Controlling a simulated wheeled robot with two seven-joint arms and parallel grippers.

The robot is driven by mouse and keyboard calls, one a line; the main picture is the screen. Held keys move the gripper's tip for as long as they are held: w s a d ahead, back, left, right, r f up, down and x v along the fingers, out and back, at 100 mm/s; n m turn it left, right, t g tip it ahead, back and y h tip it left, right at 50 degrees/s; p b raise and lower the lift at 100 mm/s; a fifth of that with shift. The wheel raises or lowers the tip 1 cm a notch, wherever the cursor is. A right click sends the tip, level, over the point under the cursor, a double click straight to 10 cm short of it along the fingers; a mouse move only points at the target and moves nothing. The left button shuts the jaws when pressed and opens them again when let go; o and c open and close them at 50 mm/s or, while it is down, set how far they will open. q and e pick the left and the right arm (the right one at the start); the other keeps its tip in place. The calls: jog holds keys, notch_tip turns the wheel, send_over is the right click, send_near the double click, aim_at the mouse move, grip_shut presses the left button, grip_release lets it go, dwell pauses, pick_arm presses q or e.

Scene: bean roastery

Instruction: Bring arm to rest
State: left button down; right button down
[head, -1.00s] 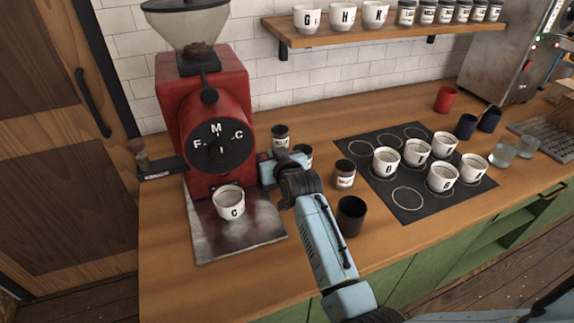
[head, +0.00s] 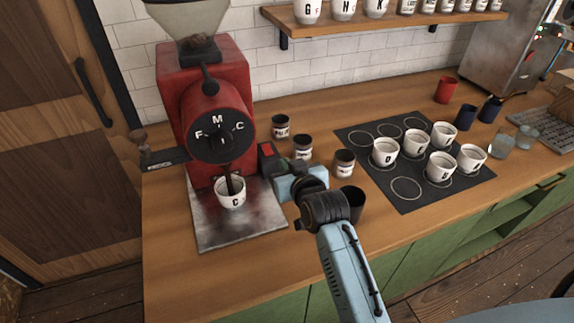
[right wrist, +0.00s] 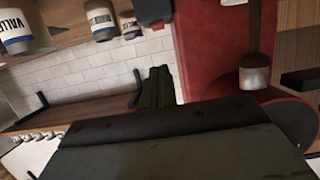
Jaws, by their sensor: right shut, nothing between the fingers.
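The right arm reaches in from the bottom of the head view. My right gripper (head: 279,174) is shut and empty, beside the right side of the red grinder (head: 200,85), close to a dark box with a red patch (head: 267,158). I cannot tell whether they touch. A dark stream runs from the grinder's spout into the white cup C (head: 231,197) on the metal tray (head: 235,232). In the right wrist view, my dark gripper body fills the bottom and the red grinder (right wrist: 205,60) stands at right. My left gripper is not in view.
White cups (head: 385,152) sit on a black mat (head: 408,205) to the right. The front right counter is clear.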

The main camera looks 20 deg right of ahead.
jog(key=s+f+g, duration=0.2)
jog(key=s, duration=0.3)
jog(key=s+d+f+g, duration=0.1)
jog(key=s+f, duration=0.2)
jog(key=s, duration=0.1)
jog(key=s+f+n+g, duration=0.1)
jog(key=s+f+g, duration=0.1)
jog(key=s, duration=0.3)
jog(key=shift+s+d+f+g+y, duration=0.15)
jog(key=shift+s+f+g+y, duration=0.05)
jog(key=shift+s+g+y, duration=0.1)
jog(key=s+f+n+g, duration=0.15)
jog(key=s+g, duration=0.35)
jog(key=s, duration=1.1)
notch_tip(320, 180, down, 27)
jog(key=s+g+b, duration=0.2)
jog(key=b, duration=0.1)
jog(key=s+d+f+g+b, duration=0.1)
jog(key=s+d+f, duration=0.2)
jog(key=s+f, duration=1.3)
jog(key=shift+f+b, duration=0.4)
jog(key=shift+f, duration=0.45)
